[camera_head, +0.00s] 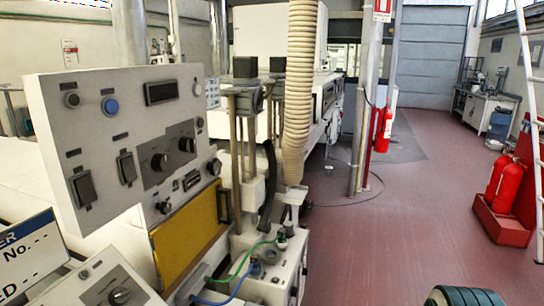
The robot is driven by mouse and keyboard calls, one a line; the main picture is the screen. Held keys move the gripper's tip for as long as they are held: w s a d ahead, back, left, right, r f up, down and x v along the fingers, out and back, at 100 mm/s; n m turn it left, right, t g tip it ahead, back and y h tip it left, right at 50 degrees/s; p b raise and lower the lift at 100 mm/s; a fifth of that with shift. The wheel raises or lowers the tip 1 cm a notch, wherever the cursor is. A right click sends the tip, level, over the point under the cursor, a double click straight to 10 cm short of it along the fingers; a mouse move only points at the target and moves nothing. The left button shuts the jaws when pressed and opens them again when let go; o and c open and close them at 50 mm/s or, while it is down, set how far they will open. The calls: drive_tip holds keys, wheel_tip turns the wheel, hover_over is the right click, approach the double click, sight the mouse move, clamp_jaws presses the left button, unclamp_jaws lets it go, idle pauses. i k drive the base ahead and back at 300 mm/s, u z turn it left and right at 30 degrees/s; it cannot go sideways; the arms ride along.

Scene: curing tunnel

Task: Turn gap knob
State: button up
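A light grey control panel (60,105) stands tilted at the left. It carries two black round knobs side by side on a darker grey plate, a left knob (160,162) and a right knob (186,144). Another black knob (214,166) sits at the panel's right edge. A further dark knob (120,296) is on a lower box at the bottom left. The labels are too small to read, so I cannot tell which one is the gap knob. My gripper is not in view.
A yellow panel (190,240) with a black handle sits below the control panel. A beige ribbed hose (299,90) hangs in the middle. Green and blue cables run near the bottom. Red extinguishers (507,188) stand at right. The red floor (410,225) between is largely clear.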

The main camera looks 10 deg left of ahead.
sight(214, 167)
drive_tip(key=u, duration=0.05)
drive_tip(key=i, duration=0.7)
drive_tip(key=u, duration=0.85)
drive_tip(key=i, duration=0.55)
drive_tip(key=u, duration=0.65)
